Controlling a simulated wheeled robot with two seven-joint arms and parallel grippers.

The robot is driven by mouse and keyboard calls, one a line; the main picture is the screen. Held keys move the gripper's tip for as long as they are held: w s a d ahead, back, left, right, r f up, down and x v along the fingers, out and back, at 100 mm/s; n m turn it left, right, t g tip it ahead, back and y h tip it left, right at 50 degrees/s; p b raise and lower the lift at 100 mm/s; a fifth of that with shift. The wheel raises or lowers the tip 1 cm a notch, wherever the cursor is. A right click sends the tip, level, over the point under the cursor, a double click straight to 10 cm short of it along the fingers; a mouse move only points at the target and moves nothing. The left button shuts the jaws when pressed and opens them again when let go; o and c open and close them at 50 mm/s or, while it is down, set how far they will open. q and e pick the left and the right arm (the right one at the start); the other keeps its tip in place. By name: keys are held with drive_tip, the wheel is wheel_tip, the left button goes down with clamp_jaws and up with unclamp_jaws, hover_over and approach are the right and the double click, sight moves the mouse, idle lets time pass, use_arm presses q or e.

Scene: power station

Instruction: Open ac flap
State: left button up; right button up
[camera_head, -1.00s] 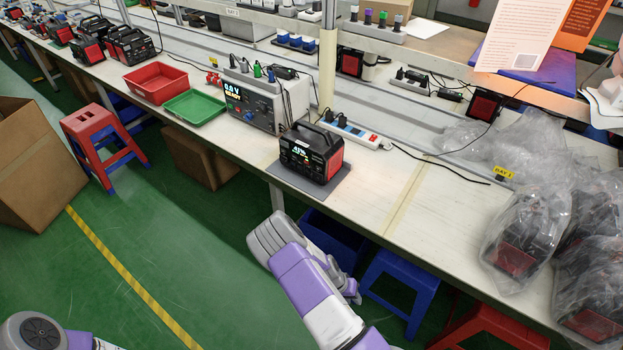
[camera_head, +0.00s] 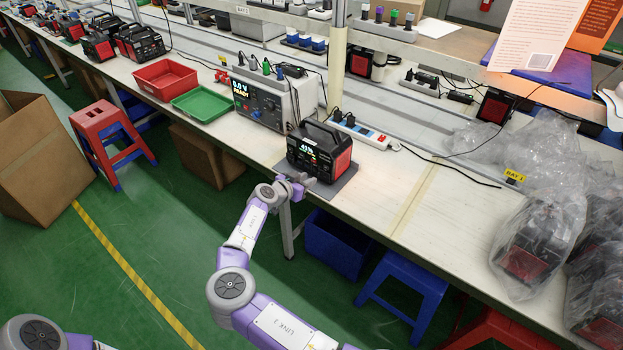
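A black power station (camera_head: 320,152) with red side panels and a lit display stands upright on a grey mat (camera_head: 345,180) at the table's front edge. Its AC flap is too small to make out on the front face. My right gripper (camera_head: 303,180) is just in front of the power station's lower front, near the mat's front edge. I cannot tell whether it touches, or whether its fingers are open or shut. My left gripper is out of view; only a part of my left arm shows at the lower left.
A grey test unit (camera_head: 270,98) stands left of the power station, with a green tray (camera_head: 201,102) and a red tray (camera_head: 165,78) beyond. A power strip (camera_head: 360,130) lies behind. Bagged units (camera_head: 530,235) crowd the right. Bare tabletop (camera_head: 400,190) lies between.

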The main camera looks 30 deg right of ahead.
sight(323, 177)
drive_tip(key=shift+x, duration=2.3)
drive_tip(key=shift+c, duration=0.3)
clamp_jaws()
